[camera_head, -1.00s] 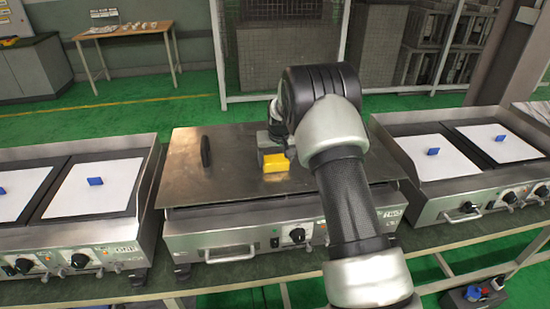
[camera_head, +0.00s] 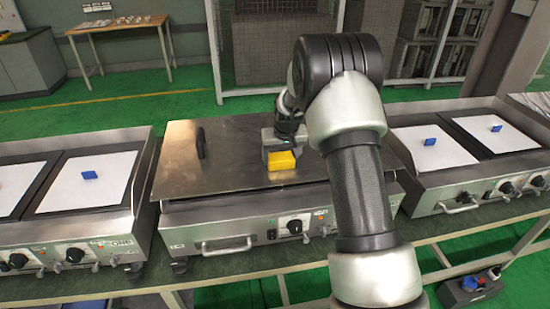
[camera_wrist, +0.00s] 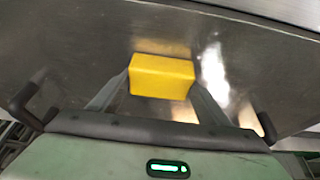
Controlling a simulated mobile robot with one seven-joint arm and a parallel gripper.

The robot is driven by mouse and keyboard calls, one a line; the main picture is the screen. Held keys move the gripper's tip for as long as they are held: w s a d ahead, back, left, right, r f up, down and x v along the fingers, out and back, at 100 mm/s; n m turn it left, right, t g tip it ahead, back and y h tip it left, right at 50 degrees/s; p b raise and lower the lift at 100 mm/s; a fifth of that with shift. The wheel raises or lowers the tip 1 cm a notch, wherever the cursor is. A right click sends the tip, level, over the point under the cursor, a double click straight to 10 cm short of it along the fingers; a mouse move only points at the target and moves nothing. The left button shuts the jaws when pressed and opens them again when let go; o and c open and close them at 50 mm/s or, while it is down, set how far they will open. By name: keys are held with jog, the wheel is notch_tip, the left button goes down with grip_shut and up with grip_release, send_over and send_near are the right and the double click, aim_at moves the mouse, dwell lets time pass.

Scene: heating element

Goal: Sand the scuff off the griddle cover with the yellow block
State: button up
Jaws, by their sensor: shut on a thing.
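The yellow block (camera_head: 281,160) is held between the fingers of my gripper (camera_head: 280,148), over the right half of the griddle cover. It also shows in the wrist view (camera_wrist: 162,77), with a finger of my gripper (camera_wrist: 160,92) on either side. The griddle cover (camera_head: 225,160) is a flat brown-grey metal sheet on the middle griddle, with a black handle (camera_head: 201,143) on its left part. The block is at or very near the cover; I cannot tell whether it touches. Light patches show on the cover beside the block in the wrist view; I cannot make out a scuff for certain.
Griddles with white sheets and blue pieces stand at left (camera_head: 90,176) and right (camera_head: 430,143). The middle griddle's front panel (camera_head: 250,228) has knobs and a handle. My arm covers the cover's right side. A wooden table (camera_head: 115,24) stands at the back.

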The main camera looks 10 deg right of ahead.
aim_at(290, 156)
jog(key=shift+d+f, duration=0.15)
jog(key=shift+d, duration=0.1)
jog(key=shift+w+r, duration=0.2)
jog(key=shift+w, duration=2)
jog(key=shift+w+f+p, duration=0.15)
jog(key=shift+w+p, duration=0.2)
jog(key=shift+w, duration=1.7)
jog(key=shift+d, duration=1.3)
jog(key=shift+s+b, duration=1.7)
jog(key=shift+s, duration=2.6)
jog(key=shift+f, duration=0.1)
jog(key=shift+r+p, duration=1.75)
jog(key=shift+r, duration=1.35)
jog(key=shift+w+r, duration=0.1)
